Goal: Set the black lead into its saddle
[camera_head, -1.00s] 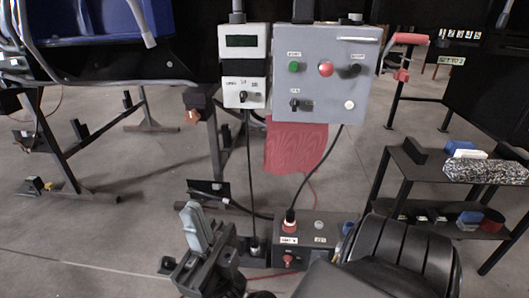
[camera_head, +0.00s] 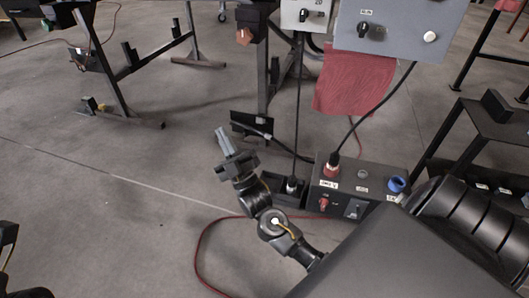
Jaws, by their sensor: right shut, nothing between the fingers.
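A black lead (camera_head: 297,110) hangs from the white meter box to a dark plug end in a low black holder (camera_head: 318,201). A second black lead (camera_head: 379,110) runs from the grey control box to a red-collared plug (camera_head: 333,165) on the lower box. I cannot tell which holder is the saddle. A dark cable also runs by a small black plate (camera_head: 245,121). My right gripper (camera_head: 222,139) is shut and empty, left of the holder, fingers pointing up and apart from both hanging leads. Part of my left gripper or wrist shows at the left edge; its fingertips are out of frame.
The lower grey box (camera_head: 355,182) carries switches and a blue ring (camera_head: 397,184). A red cloth (camera_head: 354,78) hangs below the grey control box (camera_head: 392,33). A red cable (camera_head: 197,256) loops on the floor. A dark shelf (camera_head: 485,125) stands right.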

